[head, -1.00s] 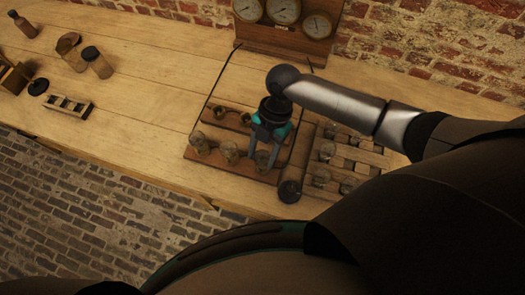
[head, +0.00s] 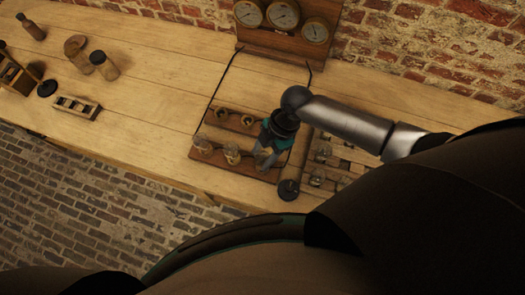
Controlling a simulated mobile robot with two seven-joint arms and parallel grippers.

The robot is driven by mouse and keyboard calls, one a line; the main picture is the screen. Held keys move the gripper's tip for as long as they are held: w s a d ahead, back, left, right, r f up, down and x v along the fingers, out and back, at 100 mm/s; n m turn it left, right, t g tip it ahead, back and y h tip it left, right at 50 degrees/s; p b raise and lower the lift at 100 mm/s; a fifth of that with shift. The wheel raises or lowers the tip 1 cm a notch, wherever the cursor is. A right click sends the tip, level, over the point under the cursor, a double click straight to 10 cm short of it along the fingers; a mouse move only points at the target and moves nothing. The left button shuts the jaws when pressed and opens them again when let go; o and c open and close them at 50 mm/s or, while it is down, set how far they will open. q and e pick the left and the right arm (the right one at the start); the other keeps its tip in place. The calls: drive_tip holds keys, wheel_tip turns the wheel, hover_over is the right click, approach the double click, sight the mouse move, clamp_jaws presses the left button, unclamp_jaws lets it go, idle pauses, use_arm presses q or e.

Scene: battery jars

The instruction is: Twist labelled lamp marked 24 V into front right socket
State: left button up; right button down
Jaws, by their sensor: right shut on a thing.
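A brown wooden board (head: 222,169) on the bench carries a front row and a back row of sockets. A glass lamp (head: 201,144) stands at its front left and another (head: 232,155) at front middle. My right gripper (head: 264,165) is over the front right place, pointing down. It is shut on a lamp, which its fingers mostly hide. I cannot read the 24 V label or tell how deep the lamp sits. Two brass-coloured back sockets show, one at left (head: 221,115) and one in the middle (head: 247,120). My left gripper is not in view.
A slotted wooden rack (head: 345,166) with glass lamps lies right of the board, partly behind my arm. A dark round knob (head: 288,189) sits near the front edge. A gauge panel (head: 285,41) stands behind.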

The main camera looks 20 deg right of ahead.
drive_tip(key=shift+s+d, duration=0.1)
drive_tip(key=shift+m+t+p, duration=0.6)
drive_tip(key=shift+m+p, duration=0.7)
drive_tip(key=shift+m, duration=0.25)
drive_tip(key=shift+m+t+p, duration=0.6)
drive_tip(key=shift+m+p, duration=0.7)
drive_tip(key=shift+m, duration=0.25)
drive_tip(key=shift+f, duration=0.1)
drive_tip(key=m+t, duration=0.1)
drive_tip(key=m, duration=0.3)
drive_tip(key=shift+s+h, duration=0.15)
drive_tip(key=shift+h, duration=0.25)
drive_tip(key=shift+m+t+h, duration=0.3)
drive_tip(key=shift+m+t, duration=0.2)
drive_tip(key=shift+m, duration=0.5)
